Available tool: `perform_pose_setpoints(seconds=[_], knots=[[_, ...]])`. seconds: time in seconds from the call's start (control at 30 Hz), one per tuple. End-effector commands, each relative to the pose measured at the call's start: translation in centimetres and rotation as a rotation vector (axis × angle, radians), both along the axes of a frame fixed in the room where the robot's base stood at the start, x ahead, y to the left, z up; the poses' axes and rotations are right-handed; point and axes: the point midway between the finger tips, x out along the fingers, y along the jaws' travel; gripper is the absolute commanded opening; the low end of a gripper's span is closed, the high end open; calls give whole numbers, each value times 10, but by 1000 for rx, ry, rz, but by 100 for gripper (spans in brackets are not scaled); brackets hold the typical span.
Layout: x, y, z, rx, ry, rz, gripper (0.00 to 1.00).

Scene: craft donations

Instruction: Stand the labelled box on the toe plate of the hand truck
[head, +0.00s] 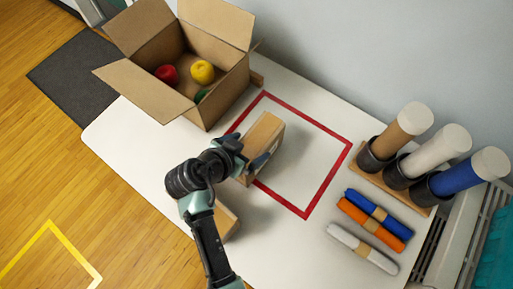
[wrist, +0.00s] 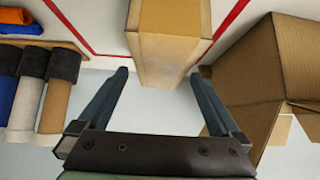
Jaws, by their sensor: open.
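A brown cardboard box (head: 265,131) stands on the white table, partly over the left side of a red taped outline. It also shows in the wrist view (wrist: 168,45), upper middle; no label is readable on it. My gripper (head: 252,163) is open at the near end of this box. In the wrist view my gripper (wrist: 160,74) has its fingertips on either side of the box's near end, not closed on it. A second brown box (head: 229,222) is partly hidden behind my arm. I cannot make out the hand truck in either view.
An open carton (head: 224,100) with red, yellow and green balls of yarn stands at the table's back left. Rolls in a wooden rack (head: 408,190) and tied bundles (head: 380,214) lie right. The red outline (head: 327,188) is mostly bare inside. Yellow tape (head: 75,250) marks the wooden floor.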

Motion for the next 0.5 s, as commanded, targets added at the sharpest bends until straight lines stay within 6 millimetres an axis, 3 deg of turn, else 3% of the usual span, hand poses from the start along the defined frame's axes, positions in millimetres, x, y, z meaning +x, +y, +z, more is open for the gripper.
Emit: perform_pose_setpoints(seconds=[0.5], knots=[[26, -15, -42, 1, 1, -1, 100]])
